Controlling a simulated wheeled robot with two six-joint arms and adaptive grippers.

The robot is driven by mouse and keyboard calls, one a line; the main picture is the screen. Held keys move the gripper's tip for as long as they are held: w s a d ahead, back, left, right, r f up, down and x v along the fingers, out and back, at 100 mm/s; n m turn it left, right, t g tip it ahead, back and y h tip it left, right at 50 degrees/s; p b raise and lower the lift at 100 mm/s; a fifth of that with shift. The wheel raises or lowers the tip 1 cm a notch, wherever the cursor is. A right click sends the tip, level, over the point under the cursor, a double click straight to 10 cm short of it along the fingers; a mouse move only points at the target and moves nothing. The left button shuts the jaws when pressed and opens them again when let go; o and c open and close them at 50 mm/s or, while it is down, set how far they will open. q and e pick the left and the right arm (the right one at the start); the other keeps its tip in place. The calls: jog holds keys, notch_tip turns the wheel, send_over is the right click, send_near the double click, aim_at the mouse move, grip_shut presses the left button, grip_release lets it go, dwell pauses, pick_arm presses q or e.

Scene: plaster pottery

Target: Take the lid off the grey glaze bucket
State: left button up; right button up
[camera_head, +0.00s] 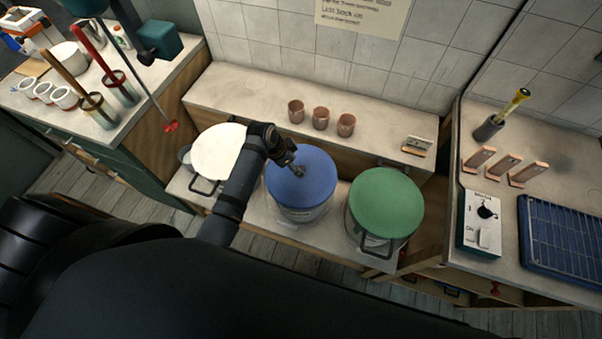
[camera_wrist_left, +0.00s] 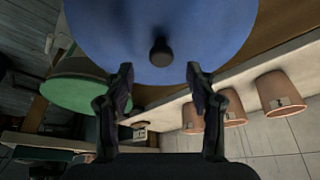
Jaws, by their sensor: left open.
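Three lidded buckets stand in a row on a low shelf, with a white lid (camera_head: 218,152), a blue lid (camera_head: 312,188) and a green lid (camera_head: 386,203). The wall of the blue-lidded bucket (camera_head: 303,214) looks greyish. My left gripper (camera_head: 298,172) is over the blue lid. In the left wrist view, my left gripper (camera_wrist_left: 159,76) is open, and the dark knob (camera_wrist_left: 161,52) of the blue lid (camera_wrist_left: 215,35) lies just beyond its fingertips, centred between them. Nothing is held. The green lid (camera_wrist_left: 78,92) also shows there. My right gripper is out of view.
Three terracotta cups (camera_head: 320,118) stand on the ledge behind the buckets. A counter at right holds a switch box (camera_head: 482,222) and a blue rack (camera_head: 565,245). A left bench holds jars and tools; a red-tipped rod (camera_head: 170,126) hangs near the white lid.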

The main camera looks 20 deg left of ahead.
aim_at(301, 168)
pick_arm(q)
jog(key=shift+p+x, duration=0.35)
jog(key=shift+x, duration=2.55)
jog(key=shift+w+r, duration=0.15)
grip_shut()
